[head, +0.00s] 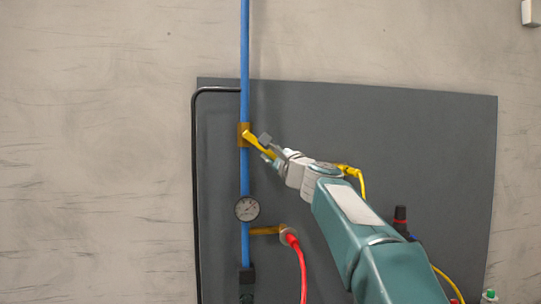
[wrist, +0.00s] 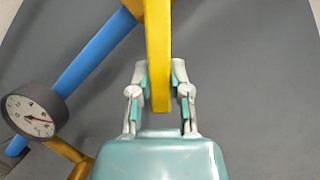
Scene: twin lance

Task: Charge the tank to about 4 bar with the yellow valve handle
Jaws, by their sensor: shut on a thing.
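The yellow valve handle (head: 257,144) sits on a brass valve body (head: 244,129) on the vertical blue pipe (head: 245,50). The handle slants down to the right from the valve. My gripper (head: 268,148) is shut on its free end. In the wrist view the handle (wrist: 158,50) runs between the two fingers of my gripper (wrist: 159,90). The round gauge (head: 247,208) is on the pipe below the valve. It also shows in the wrist view (wrist: 32,112), its needle pointing to the right side of the dial. Its numbers are too small to read. No tank is clearly visible.
A dark grey panel (head: 420,150) stands behind the pipe. A brass branch (head: 265,231) below the gauge leads to a red hose (head: 302,265). A black tube (head: 195,180) runs along the left. A black-and-red item (head: 400,218) stands right of my arm.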

